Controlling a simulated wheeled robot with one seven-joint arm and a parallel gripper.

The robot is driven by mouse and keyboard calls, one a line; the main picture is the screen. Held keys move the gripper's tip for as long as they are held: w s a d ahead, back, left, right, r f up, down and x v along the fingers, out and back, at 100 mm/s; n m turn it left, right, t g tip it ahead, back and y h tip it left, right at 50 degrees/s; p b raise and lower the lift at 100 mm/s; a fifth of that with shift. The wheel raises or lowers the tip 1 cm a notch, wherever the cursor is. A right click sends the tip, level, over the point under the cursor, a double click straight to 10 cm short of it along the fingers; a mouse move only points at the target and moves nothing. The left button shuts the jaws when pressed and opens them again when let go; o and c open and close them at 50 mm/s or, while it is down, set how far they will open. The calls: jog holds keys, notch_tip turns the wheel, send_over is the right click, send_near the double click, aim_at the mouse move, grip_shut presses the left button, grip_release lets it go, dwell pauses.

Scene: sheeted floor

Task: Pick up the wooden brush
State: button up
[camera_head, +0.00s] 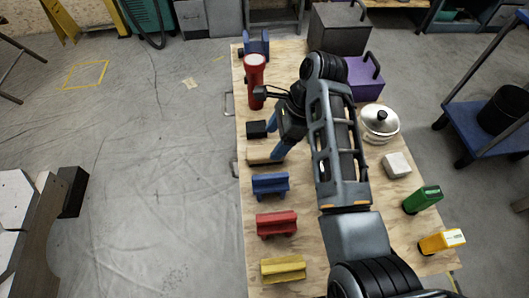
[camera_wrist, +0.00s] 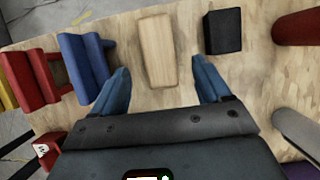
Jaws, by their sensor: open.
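The wooden brush shows in the wrist view (camera_wrist: 157,48) as a pale, rectangular wooden block lying on the plywood board (camera_wrist: 270,75). In the head view, part of the brush (camera_head: 260,158) shows beside my gripper's near finger; the rest is hidden by my gripper. My gripper (camera_head: 272,141) is open and empty, with its blue fingers pointing down towards the board. In the wrist view, my gripper (camera_wrist: 160,65) has its fingertips apart, one to each side of the brush. I cannot tell its exact height above the brush.
A black block (camera_head: 256,129) and a blue brick-like piece (camera_head: 270,185) lie on either side of the brush. A red flashlight (camera_head: 254,80) stands farther back. Red (camera_head: 276,224) and yellow (camera_head: 283,268) pieces lie nearer. A metal pot (camera_head: 380,122) stands right of my arm.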

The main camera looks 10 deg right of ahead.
aim_at(268, 151)
jog(key=shift+x, duration=3.55)
jog(key=shift+s+d+f, duration=0.1)
jog(key=shift+s, duration=0.05)
jog(key=shift+c, duration=0.2)
jog(key=c, duration=1.1)
